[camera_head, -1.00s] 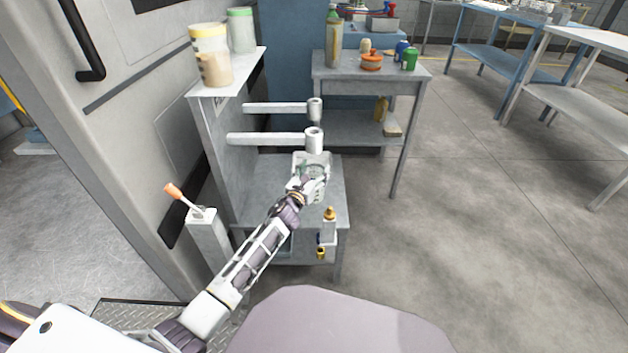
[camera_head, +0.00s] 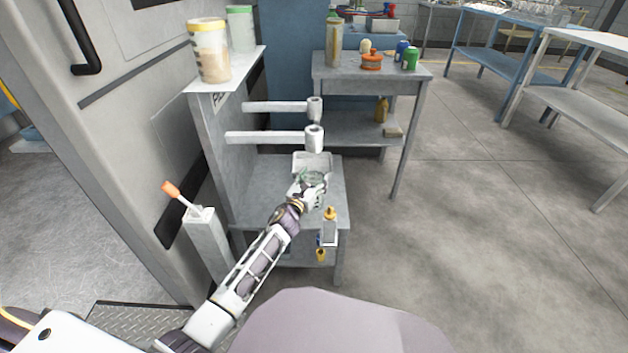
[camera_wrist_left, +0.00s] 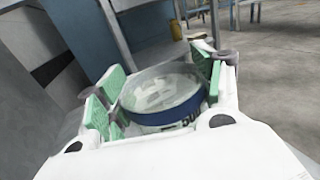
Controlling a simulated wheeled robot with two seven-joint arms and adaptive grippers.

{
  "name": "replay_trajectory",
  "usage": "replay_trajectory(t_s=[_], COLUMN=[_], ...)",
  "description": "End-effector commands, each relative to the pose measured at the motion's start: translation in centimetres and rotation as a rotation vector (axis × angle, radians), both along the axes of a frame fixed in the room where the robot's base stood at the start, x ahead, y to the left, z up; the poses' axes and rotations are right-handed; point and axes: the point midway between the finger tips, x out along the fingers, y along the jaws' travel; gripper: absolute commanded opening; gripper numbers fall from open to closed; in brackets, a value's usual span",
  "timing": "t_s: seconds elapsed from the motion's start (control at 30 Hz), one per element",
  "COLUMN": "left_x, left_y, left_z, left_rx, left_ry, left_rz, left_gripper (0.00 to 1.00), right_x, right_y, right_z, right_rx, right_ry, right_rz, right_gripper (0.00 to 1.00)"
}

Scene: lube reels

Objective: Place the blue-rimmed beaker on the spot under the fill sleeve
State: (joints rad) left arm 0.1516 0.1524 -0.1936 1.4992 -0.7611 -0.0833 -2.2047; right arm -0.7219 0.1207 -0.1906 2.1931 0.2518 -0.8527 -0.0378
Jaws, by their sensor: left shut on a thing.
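The blue-rimmed beaker (camera_wrist_left: 166,114) is clear with a blue band and dark print, seen from above in the left wrist view. My left gripper (camera_wrist_left: 158,95) is shut on it, with green pads on either side. In the head view the left gripper (camera_head: 313,186) is over the low shelf of the grey stand (camera_head: 265,180), nearer to me than the front fill sleeve (camera_head: 315,138). Beneath that sleeve is a pale tray-like piece (camera_head: 313,160), partly hidden by the gripper. I cannot tell whether the beaker touches anything below. My right gripper is out of view.
A second sleeve (camera_head: 315,107) on a parallel arm is behind the first. A yellow-rimmed jar (camera_head: 209,52) and a green-rimmed jar (camera_head: 241,30) stand on the top shelf. An orange-handled lever (camera_head: 178,196) is at left. A brass-topped fitting (camera_head: 329,216) is at the front right.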

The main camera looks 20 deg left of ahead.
Motion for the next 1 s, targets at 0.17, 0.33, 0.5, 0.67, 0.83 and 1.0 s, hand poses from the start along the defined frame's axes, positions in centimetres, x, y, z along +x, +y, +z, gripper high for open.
replay_trajectory(t_s=[0.17,0.33,0.5,0.67,0.83,1.0], left_x=[0.01,0.01,0.00,0.00,0.00,0.00], left_y=[0.00,0.00,0.00,0.00,0.00,0.00], left_z=[-0.12,-0.28,-0.27,-0.26,-0.22,0.08], left_rx=[0.000,0.000,0.000,0.000,0.000,0.000], left_ry=[0.000,0.000,0.000,0.000,0.000,0.000], left_rz=[0.000,0.000,0.000,0.000,0.000,0.000], left_gripper=[0.29,0.75,0.88,0.88,0.88,0.88], right_x=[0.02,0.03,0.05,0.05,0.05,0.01], right_y=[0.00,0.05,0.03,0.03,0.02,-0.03], right_z=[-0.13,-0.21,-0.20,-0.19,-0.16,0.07], right_rx=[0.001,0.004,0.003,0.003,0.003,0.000], right_ry=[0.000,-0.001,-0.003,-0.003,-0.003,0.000], right_rz=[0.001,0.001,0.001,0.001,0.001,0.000], right_gripper=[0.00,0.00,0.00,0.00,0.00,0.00])
